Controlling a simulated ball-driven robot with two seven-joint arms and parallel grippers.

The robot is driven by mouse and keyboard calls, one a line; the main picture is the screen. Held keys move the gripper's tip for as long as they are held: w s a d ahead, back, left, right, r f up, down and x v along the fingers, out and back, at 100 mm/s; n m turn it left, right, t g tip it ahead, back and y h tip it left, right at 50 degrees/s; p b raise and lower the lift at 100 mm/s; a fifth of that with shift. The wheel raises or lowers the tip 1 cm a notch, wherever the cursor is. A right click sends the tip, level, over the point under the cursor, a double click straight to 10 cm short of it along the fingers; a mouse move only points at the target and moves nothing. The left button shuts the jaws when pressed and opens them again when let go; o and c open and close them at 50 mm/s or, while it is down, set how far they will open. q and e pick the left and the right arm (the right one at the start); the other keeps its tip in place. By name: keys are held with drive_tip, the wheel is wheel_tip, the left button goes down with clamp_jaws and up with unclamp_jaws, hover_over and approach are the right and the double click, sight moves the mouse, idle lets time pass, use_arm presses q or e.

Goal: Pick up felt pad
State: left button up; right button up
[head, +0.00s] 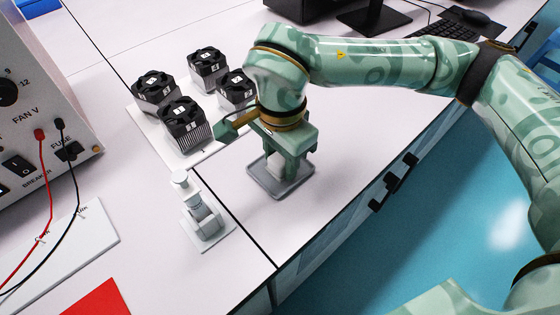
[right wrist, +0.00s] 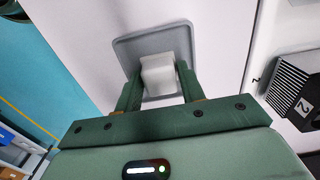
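A white block (right wrist: 160,75), which looks like the felt pad, is at the shallow grey tray (head: 256,187) on the counter. My right gripper (head: 280,172) points down over this tray. In the right wrist view its two green fingers (right wrist: 162,88) stand on either side of the block, with little or no gap visible. I cannot tell whether they press on it or whether the block is off the tray. The gripper hides much of the block in the head view. My left gripper is not in view.
Several black-topped heatsinks (head: 182,122) stand on a white plate left of my right arm. A small grey-white fixture (head: 202,215) stands in front left. A control box (head: 35,100) with red and black leads is at the left. The counter edge lies right of the tray.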

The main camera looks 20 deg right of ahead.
sight(280, 158)
drive_tip(key=c, duration=0.4)
drive_tip(key=shift+o, duration=0.2)
drive_tip(key=shift+r+p, duration=0.3)
drive_tip(key=shift+r, duration=0.2)
wheel_tip(280, 158, up, 3)
drive_tip(key=shift+f+p, duration=0.1)
drive_tip(key=shift+p, duration=0.8)
use_arm(q)
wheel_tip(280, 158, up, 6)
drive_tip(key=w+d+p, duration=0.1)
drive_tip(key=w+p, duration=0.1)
drive_tip(key=p, duration=0.3)
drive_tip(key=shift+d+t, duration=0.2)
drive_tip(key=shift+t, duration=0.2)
use_arm(e)
drive_tip(key=s+d+r, duration=0.2)
drive_tip(key=s+r, duration=0.2)
drive_tip(key=s, duration=0.2)
drive_tip(key=s+d+r, duration=0.2)
drive_tip(key=s+r, duration=0.3)
drive_tip(key=s, duration=0.2)
drive_tip(key=shift+s+d, duration=0.15)
drive_tip(key=shift+d, duration=0.2)
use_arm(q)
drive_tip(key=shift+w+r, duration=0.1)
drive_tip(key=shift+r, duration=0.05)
use_arm(e)
drive_tip(key=shift+o, duration=0.3)
drive_tip(key=shift+r, duration=0.15)
